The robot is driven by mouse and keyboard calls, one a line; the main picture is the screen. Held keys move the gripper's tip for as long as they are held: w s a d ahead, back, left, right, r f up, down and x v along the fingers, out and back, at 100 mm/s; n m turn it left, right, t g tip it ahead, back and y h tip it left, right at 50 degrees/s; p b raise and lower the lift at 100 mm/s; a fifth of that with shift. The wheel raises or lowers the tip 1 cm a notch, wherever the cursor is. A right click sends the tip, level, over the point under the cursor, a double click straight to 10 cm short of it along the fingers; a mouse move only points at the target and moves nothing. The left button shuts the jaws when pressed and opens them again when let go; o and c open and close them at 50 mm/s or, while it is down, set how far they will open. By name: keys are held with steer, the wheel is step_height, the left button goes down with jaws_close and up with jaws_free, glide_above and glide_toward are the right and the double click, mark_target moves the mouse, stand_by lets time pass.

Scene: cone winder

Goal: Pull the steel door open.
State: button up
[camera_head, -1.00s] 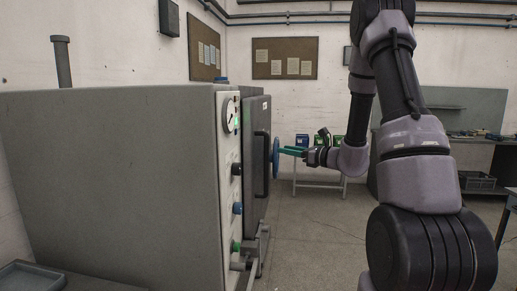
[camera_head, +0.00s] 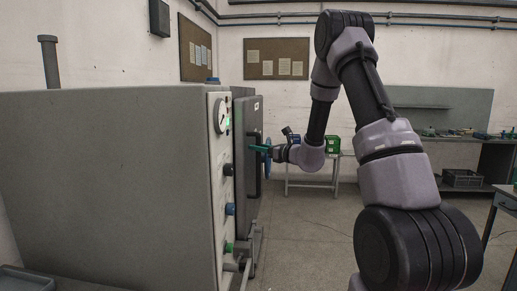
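The steel door (camera_head: 245,125) is a dark grey panel on the right-hand face of the big grey machine (camera_head: 110,190). It is seen nearly edge-on and looks closed. A black vertical bar handle (camera_head: 258,178) stands out from it. My gripper (camera_head: 255,148), with green fingers, reaches in from the right at the upper part of the handle. The fingertips overlap the handle in the picture. Whether they are around it or touching it, and how far apart they are, is too small to tell.
The machine's front panel carries a gauge (camera_head: 220,115) and several knobs. The floor (camera_head: 310,230) right of the door is clear. A low table with a green bin (camera_head: 333,145) and a workbench stand farther back.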

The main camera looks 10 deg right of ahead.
jaws_close()
stand_by(1.4)
